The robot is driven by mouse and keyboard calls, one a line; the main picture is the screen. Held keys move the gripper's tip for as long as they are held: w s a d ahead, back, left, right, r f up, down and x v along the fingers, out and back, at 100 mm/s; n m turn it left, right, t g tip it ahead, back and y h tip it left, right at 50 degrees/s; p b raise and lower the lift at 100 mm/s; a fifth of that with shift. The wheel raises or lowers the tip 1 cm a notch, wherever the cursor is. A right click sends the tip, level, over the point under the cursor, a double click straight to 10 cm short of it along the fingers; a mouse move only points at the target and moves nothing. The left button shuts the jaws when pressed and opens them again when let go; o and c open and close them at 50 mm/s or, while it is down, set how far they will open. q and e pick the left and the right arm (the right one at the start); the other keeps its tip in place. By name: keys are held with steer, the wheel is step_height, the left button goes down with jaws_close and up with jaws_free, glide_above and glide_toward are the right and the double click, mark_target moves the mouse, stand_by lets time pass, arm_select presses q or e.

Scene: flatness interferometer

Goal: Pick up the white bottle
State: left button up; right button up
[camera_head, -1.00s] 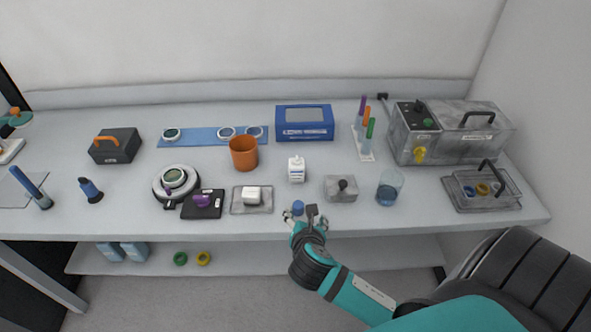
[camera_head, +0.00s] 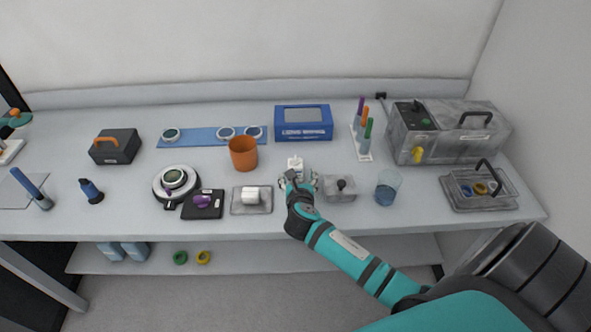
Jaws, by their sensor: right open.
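The white bottle (camera_head: 295,163) stands upright near the middle of the bench. Its lower part is hidden behind my right gripper. My right gripper (camera_head: 297,180) is open and right at the bottle, its fingers spread to the bottle's left and right sides. Whether the fingers touch it cannot be seen. My left gripper is not in view.
A grey block with a black knob (camera_head: 340,188) sits close on the right, with a glass beaker (camera_head: 387,187) beyond it. On the left are a grey tray (camera_head: 251,208) with a white block and an orange cup (camera_head: 243,153). A blue box (camera_head: 304,123) stands behind.

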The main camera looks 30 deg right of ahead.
mark_target(296, 169)
steer(key=x, duration=0.5)
steer(key=shift+w+r+p, duration=0.25)
steer(key=shift+w+p, duration=0.05)
steer(key=shift+w, duration=0.15)
steer(key=shift+s, duration=0.1)
steer(key=shift+c, duration=0.2)
steer(key=shift+c, duration=1.2)
steer(key=shift+r, duration=0.1)
steer(key=c, duration=1)
